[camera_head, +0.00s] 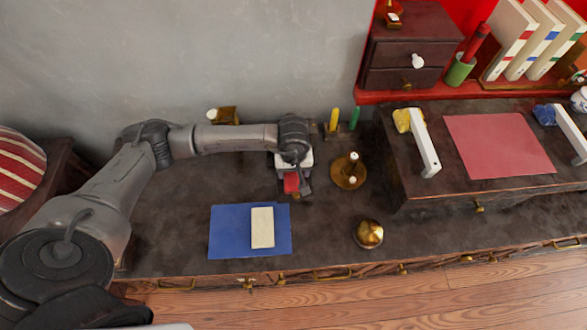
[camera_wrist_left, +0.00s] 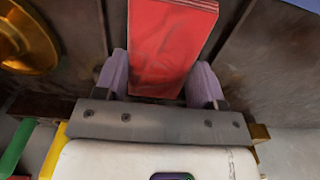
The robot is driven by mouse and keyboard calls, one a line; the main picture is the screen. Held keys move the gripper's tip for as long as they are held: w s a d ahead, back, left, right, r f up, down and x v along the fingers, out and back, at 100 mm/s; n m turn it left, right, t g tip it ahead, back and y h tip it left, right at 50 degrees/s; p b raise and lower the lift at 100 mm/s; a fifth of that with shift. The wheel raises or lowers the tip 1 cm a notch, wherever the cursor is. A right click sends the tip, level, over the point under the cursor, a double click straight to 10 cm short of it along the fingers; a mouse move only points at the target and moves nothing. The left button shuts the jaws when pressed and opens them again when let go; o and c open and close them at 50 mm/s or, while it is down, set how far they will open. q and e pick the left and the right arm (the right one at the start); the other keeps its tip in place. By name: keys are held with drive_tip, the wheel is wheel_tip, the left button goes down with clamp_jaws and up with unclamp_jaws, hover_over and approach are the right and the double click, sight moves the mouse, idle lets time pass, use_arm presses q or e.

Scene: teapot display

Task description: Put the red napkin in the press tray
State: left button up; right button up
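The red napkin (camera_head: 291,182) is a small folded red block under my left gripper, above or at the dark cabinet top. In the left wrist view the napkin (camera_wrist_left: 165,45) lies between the two pale purple fingers of my left gripper (camera_wrist_left: 162,82), which meet its sides. The gripper looks shut on it. In the head view the left gripper (camera_head: 292,178) is behind the blue mat and left of a brass candle holder. Whether the napkin touches the surface is hard to tell. I cannot identify a press tray for sure. My right gripper is not in view.
A blue mat (camera_head: 228,238) bears a cream block (camera_head: 262,227). A brass candle holder (camera_head: 350,177) and a brass dome (camera_head: 368,233) stand to the right. A raised cabinet with a pink-red mat (camera_head: 500,145) and white handles (camera_head: 425,145) is farther right. The front left top is clear.

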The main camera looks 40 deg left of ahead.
use_arm(q)
drive_tip(key=shift+o, duration=0.8)
drive_tip(key=shift+r, duration=0.25)
wheel_tip(320, 180, up, 12)
drive_tip(key=p, duration=0.3)
drive_tip(key=shift+f, duration=0.1)
